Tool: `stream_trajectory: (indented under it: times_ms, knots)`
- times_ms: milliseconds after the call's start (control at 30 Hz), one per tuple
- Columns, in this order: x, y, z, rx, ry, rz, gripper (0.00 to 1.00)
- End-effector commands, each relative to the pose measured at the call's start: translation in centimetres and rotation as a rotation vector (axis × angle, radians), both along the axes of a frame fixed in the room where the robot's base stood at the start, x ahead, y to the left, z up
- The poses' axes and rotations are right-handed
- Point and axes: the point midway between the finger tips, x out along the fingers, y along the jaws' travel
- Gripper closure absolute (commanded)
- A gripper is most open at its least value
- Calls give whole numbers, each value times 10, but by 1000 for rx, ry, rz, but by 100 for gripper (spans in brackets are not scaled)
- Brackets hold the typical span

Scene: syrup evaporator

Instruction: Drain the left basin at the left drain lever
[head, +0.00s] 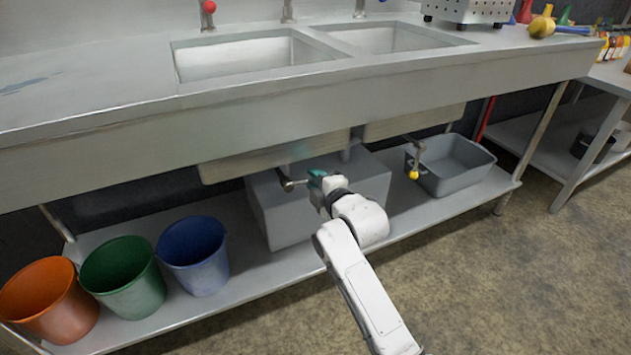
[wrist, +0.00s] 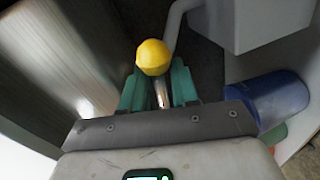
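The left basin (head: 240,55) is sunk in the steel counter; its inside looks pale and I cannot tell how full it is. Under it the left drain lever (head: 288,184) sticks out, its end hidden behind my gripper (head: 316,180) in the head view. In the wrist view the lever's yellow knob (wrist: 152,57) stands at the fingertips, and its metal rod lies between the teal fingers of my gripper (wrist: 157,88). The fingers are apart, with gaps beside the rod. The fingers look open around the lever, not clamped on it.
The right drain lever (head: 413,174) with a yellow knob hangs under the right basin (head: 385,38). A grey tub (head: 465,182) and a large grey box (head: 262,215) stand on the lower shelf. Orange (head: 50,300), green (head: 124,275) and blue (head: 196,254) buckets stand at left.

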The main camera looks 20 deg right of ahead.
Motion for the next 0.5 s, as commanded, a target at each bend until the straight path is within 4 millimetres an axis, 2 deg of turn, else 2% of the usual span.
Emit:
stream_trajectory:
  times_ms: [167, 500]
  knots:
    - [-18, -1, 6, 2, 0, -1, 71]
    - [-79, -3, 17, 2, 2, -2, 71]
